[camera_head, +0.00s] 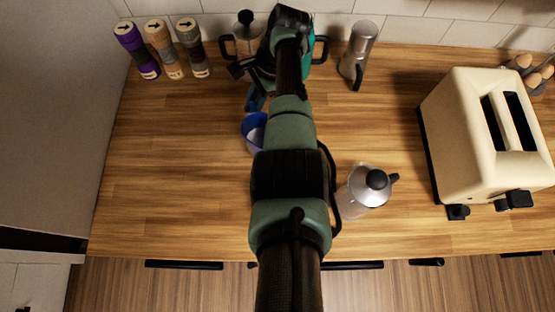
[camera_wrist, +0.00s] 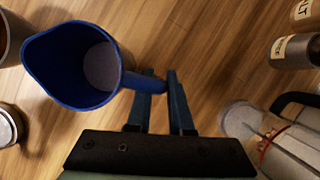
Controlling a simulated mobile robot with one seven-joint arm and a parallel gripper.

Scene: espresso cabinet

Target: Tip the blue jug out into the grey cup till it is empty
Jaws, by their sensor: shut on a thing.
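The blue jug (camera_wrist: 70,88) hangs at my gripper (camera_wrist: 162,88), left of the fingers in the wrist view. The two blue-grey fingers are shut on its handle. The jug is open toward the camera, with a pale grey-lilac area at its bottom; I cannot tell whether that is liquid. In the head view the jug (camera_head: 246,124) shows just left of my arm, which partly covers it. A grey-brown rounded vessel (camera_wrist: 8,40) is cut off at the wrist view's left edge, beside the jug. I cannot tell whether it is the grey cup. No grey cup shows clearly in the head view.
A silver pot (camera_head: 367,188) stands right of my arm. A cream toaster (camera_head: 465,140) fills the right. Several jars, such as the purple one (camera_head: 137,50), stand at the back left, and a metal grinder (camera_head: 357,55) at the back. The counter's left part is clear.

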